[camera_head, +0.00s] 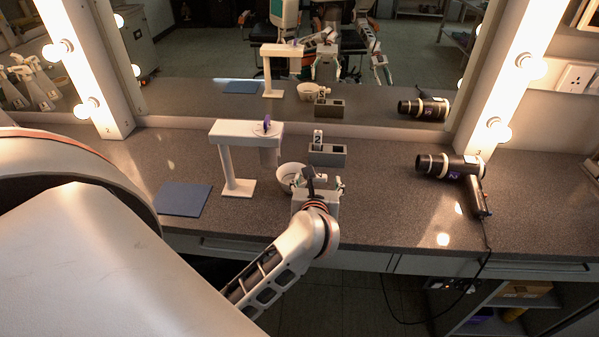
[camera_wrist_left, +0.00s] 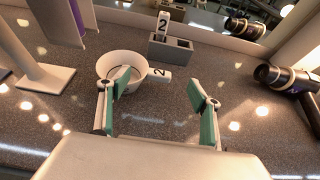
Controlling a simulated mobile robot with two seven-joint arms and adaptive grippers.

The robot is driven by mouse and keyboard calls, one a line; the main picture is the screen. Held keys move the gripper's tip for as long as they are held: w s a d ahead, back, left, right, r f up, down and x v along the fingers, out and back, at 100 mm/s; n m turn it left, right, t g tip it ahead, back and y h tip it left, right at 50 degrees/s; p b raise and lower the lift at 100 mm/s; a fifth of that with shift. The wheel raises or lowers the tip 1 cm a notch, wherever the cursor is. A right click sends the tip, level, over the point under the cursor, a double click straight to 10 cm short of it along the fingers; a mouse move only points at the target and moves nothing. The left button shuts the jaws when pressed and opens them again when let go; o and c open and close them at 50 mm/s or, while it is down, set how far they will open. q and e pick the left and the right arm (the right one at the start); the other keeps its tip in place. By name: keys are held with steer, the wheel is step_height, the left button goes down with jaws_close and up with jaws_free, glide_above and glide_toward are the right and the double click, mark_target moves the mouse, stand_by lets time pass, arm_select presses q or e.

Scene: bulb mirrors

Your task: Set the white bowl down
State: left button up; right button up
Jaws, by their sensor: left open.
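The white bowl (camera_head: 284,172) stands upright on the speckled counter, just right of the white stand's foot. In the left wrist view the bowl (camera_wrist_left: 107,64) appears empty inside. My left gripper (camera_head: 320,184) is open, at the bowl's right side. In the left wrist view my left gripper (camera_wrist_left: 160,86) has its two green-padded fingers wide apart. The left finger overlaps the bowl's near right rim; whether it touches it I cannot tell. My right gripper does not show directly in either view.
A white stand (camera_head: 227,160) rises left of the bowl. A blue mat (camera_head: 184,199) lies further left. A grey holder (camera_head: 328,159) with a block marked 2 (camera_head: 318,136) is behind. Another marked block (camera_wrist_left: 160,73) lies beside the bowl. A hair dryer (camera_head: 450,167) lies right; between is clear counter.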

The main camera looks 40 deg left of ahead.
arm_select(q)
steer(key=shift+x, duration=1.3)
steer(key=w+a+f, duration=0.2)
steer(key=shift+w+a+f, duration=0.2)
steer(key=shift+w+f, duration=0.05)
steer(key=shift+w, duration=0.15)
steer(key=shift+w+a+f, duration=0.1)
steer(key=shift+w+f, duration=0.05)
steer(key=shift+w, duration=0.1)
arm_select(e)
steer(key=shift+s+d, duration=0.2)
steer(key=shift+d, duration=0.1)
arm_select(q)
steer(key=shift+c, duration=0.4)
steer(key=c, duration=1.2)
steer(key=shift+c, duration=1.4)
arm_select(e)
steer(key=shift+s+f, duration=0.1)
